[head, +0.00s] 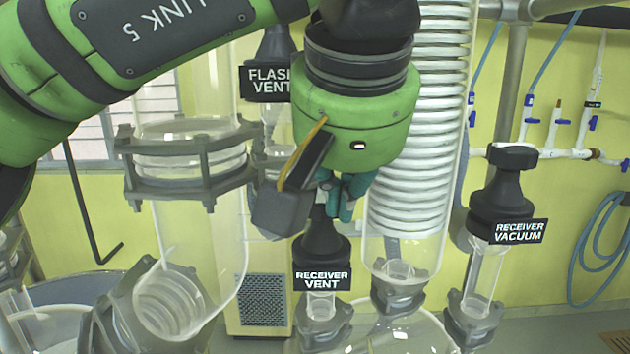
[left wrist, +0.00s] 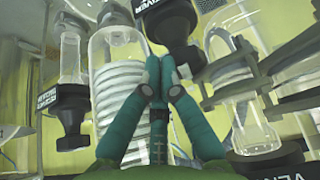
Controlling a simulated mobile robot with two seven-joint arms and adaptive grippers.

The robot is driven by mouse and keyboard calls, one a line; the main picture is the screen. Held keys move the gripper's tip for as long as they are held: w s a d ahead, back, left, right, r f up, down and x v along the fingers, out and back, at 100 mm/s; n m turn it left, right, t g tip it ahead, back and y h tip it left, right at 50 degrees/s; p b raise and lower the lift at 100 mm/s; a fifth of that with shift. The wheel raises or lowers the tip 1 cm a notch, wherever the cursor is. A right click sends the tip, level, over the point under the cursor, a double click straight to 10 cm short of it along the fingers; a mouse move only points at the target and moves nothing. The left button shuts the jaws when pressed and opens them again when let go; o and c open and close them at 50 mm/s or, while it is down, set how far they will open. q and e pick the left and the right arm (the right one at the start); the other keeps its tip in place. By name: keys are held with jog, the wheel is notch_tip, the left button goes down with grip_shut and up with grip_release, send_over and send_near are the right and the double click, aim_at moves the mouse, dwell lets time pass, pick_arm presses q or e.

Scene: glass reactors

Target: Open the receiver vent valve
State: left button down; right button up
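The receiver vent valve (head: 321,245) is a black knob with a "RECEIVER VENT" label on a glass neck, low in the middle of the head view. My left gripper (head: 345,205) points down with its teal fingers just above and behind the top of the knob. In the left wrist view, the fingertips (left wrist: 161,72) are together with nothing visible between them. A black knob with a partly cut-off "RECEIVER" label (left wrist: 175,32) is just beyond the tips; contact cannot be told. The gripper partly hides the valve's surroundings. My right gripper is not in view.
The receiver vacuum valve (head: 502,200) stands to the right, and the flash vent label (head: 266,83) shows behind my arm. A glass coil condenser (head: 415,150) is close on the gripper's right. A clamped glass column (head: 195,165) stands to the left.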

pick_arm(q)
jog(key=shift+s, duration=0.1)
notch_tip(320, 180, up, 6)
jog(key=shift+s+d, duration=0.15)
jog(key=shift+s, duration=0.15)
dwell(0.4)
